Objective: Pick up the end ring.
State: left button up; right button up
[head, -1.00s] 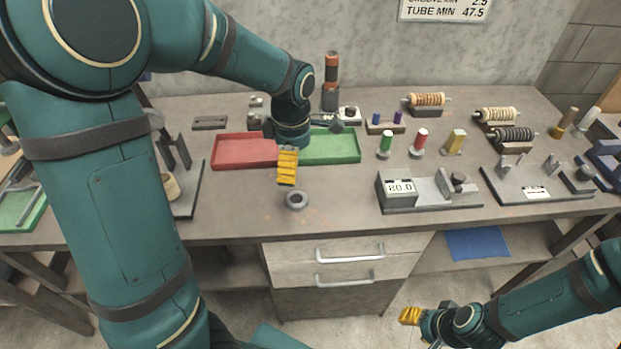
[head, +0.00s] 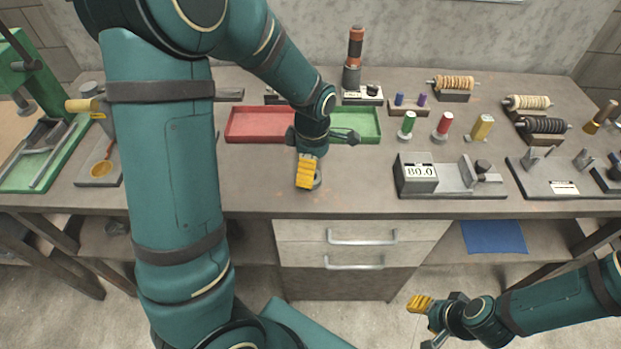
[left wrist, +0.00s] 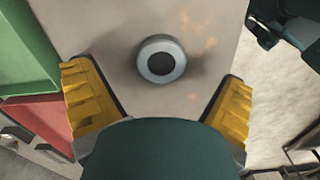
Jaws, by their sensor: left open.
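The end ring (left wrist: 161,41) is a grey metal ring with a dark hole, lying flat on the bare bench top. In the left wrist view it sits beyond and between the open yellow fingers of my left gripper (left wrist: 158,100), touching neither. In the head view the ring (head: 317,181) is mostly hidden behind my left gripper (head: 306,172), which hovers over it. My right gripper (head: 420,304) is low in front of the bench, away from the ring; I cannot tell its opening.
A red tray (head: 259,138) and a green tray (head: 369,110) lie just behind my left gripper. A gauge reading 80.0 (head: 417,176) stands to the right. Green (head: 407,125), red (head: 443,126) and yellow (head: 482,127) pieces stand behind it. The bench front around the ring is clear.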

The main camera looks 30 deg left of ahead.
pick_arm(q)
notch_tip(320, 180, down, 3)
jog(key=shift+s+f+b, duration=0.15)
jog(key=shift+f+b, duration=0.05)
jog(key=shift+b, duration=0.15)
jog(key=c, duration=1.3)
